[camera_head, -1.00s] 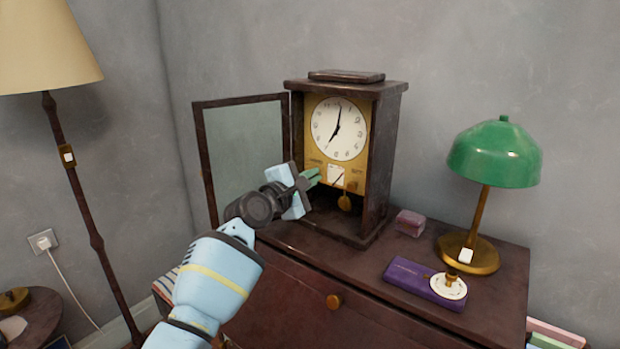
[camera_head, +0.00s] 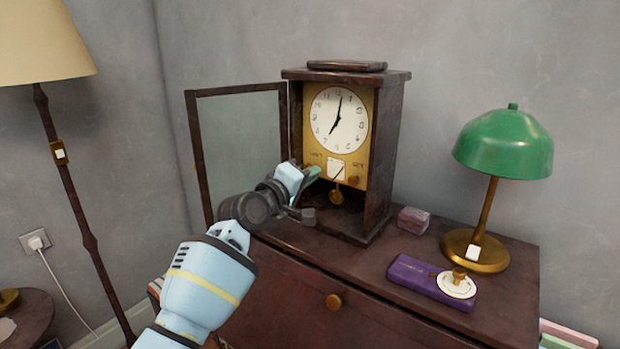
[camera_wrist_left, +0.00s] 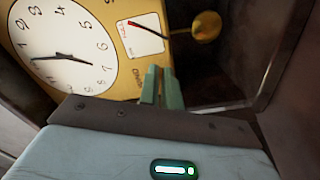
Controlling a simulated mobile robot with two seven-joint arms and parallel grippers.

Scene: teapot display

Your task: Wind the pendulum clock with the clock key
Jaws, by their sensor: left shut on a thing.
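The pendulum clock (camera_head: 392,150) stands on the dresser, its glass door (camera_head: 240,150) swung open to the left. Its white dial (camera_head: 338,120), a small square gauge and the brass pendulum bob (camera_head: 336,197) show; the wrist view also shows the dial (camera_wrist_left: 62,45), the gauge with a red hand (camera_wrist_left: 143,35) and the bob (camera_wrist_left: 206,26). My left gripper (camera_head: 314,174) is at the lower left of the brass face. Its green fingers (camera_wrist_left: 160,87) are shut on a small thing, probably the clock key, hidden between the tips. My right gripper is out of view.
On the dresser, right of the clock, are a small pink box (camera_head: 413,220), a purple case (camera_head: 420,282) with a white disc (camera_head: 456,284) and brass knob on it, and a green lamp (camera_head: 503,155). A floor lamp (camera_head: 60,150) stands at left.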

